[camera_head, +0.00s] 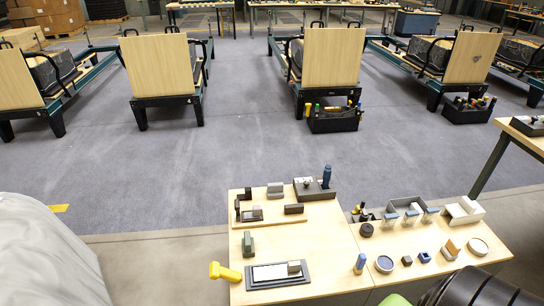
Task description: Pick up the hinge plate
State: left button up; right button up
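I cannot tell for sure which piece is the hinge plate. A flat pale plate (270,273) with a small grey block (294,267) at its right end lies in a dark tray (252,284) at the front of the light wood worktable (335,255). Behind it, a wooden strip (275,222) carries small dark parts, among them a low dark piece (252,214) and a dark block (294,209). A dark green-grey block (248,243) stands at the table's left. Neither gripper's fingers show in the head view.
A yellow-handled tool (224,271) juts past the table's left edge. A dark holder (315,190) with a blue-handled tool (326,176) stands at the back. Cups and small blocks fill the right table (440,270). Reformers (333,62) stand beyond open grey floor (200,170).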

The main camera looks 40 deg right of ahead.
aim_at(291, 270)
jog(key=z, duration=1.15)
